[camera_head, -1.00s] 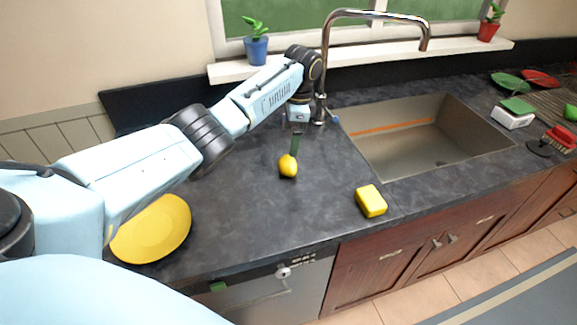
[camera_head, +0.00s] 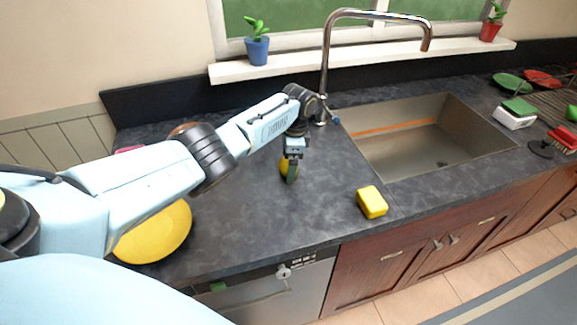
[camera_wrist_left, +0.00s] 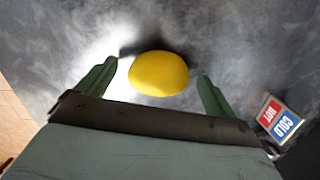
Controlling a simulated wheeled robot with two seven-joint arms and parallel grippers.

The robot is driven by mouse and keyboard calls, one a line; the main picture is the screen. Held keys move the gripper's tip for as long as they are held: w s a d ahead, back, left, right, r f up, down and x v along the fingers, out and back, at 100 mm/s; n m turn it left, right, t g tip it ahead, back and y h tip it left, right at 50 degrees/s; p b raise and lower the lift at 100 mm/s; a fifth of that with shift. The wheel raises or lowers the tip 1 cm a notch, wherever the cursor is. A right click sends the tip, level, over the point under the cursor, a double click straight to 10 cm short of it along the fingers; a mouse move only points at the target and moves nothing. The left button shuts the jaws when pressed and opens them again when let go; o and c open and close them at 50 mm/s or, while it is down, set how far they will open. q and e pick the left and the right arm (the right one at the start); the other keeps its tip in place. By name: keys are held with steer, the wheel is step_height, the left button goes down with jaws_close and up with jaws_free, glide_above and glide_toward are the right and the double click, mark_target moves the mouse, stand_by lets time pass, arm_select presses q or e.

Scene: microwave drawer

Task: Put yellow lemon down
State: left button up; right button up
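The yellow lemon (camera_head: 283,166) appears to rest on the dark countertop, left of the sink. My left gripper (camera_head: 289,175) points down at it, and a green finger partly hides it in the head view. In the left wrist view the lemon (camera_wrist_left: 159,74) lies between the two spread green fingers of the gripper (camera_wrist_left: 157,76), with a visible gap on each side. The gripper is open and does not hold the lemon. My right gripper is not in view.
A yellow sponge (camera_head: 372,202) lies to the right, near the counter's front edge. A yellow plate (camera_head: 155,236) is at the left, partly behind my arm. The sink (camera_head: 430,140) and tall faucet (camera_head: 326,70) are behind and right. The counter in front of the lemon is clear.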

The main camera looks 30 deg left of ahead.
arm_select(q)
steer(key=shift+r, duration=0.1)
steer(key=c, duration=1.1)
